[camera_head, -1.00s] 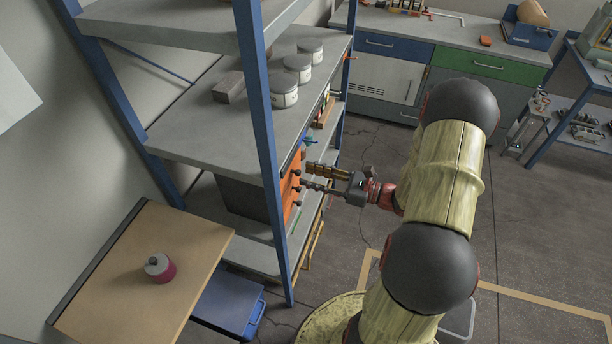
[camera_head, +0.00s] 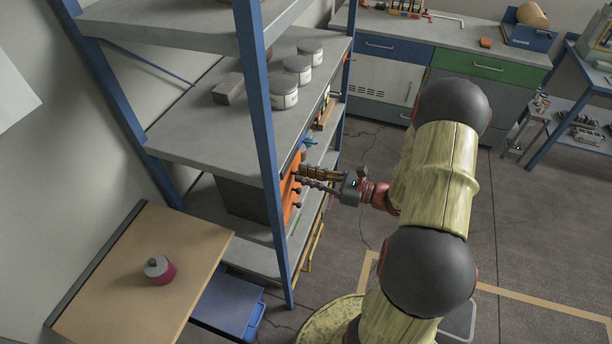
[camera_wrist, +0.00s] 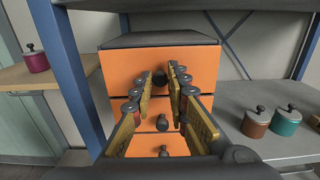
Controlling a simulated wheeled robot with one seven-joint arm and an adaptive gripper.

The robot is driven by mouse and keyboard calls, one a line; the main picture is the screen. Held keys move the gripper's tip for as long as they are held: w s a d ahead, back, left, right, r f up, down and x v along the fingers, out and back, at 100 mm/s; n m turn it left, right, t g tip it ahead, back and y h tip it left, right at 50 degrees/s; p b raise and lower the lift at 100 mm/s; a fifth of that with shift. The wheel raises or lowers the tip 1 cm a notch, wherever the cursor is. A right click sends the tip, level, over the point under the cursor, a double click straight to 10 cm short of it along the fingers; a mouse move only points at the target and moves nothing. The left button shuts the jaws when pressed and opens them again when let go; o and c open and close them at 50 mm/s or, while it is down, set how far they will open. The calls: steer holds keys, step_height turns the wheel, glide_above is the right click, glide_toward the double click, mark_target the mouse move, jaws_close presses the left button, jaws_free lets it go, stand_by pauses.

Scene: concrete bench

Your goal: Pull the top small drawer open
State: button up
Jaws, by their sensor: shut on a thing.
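The small drawer unit has orange fronts with dark round knobs and a dark grey body (camera_head: 235,197). It stands on a shelf in the head view and is seen from the front in the wrist view. Its top drawer front (camera_wrist: 125,66) fills the upper middle there, with its knob (camera_wrist: 160,79) between my fingertips. My gripper (camera_wrist: 161,74) is shut on that knob; in the head view my gripper (camera_head: 299,176) reaches the orange front from the right. Lower knobs (camera_wrist: 162,123) show below, between the fingers. I see no clear gap at the top drawer.
A blue rack post (camera_head: 262,150) stands close to the left of my gripper. The shelf board (camera_head: 215,140) above the unit carries several white jars (camera_head: 284,90) and a dark block (camera_head: 228,88). Two lidded pots (camera_wrist: 256,122) stand right of the unit. Open floor lies right of the rack.

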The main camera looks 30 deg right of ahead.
jaws_close()
steer(key=shift+s+d, duration=0.1)
steer(key=shift+d, duration=0.1)
steer(key=p+v, duration=0.3)
steer(key=v, duration=0.8)
steer(key=shift+s+d, duration=0.25)
steer(key=shift+s, duration=0.1)
steer(key=o, duration=0.7)
jaws_free()
steer(key=shift+o, duration=0.2)
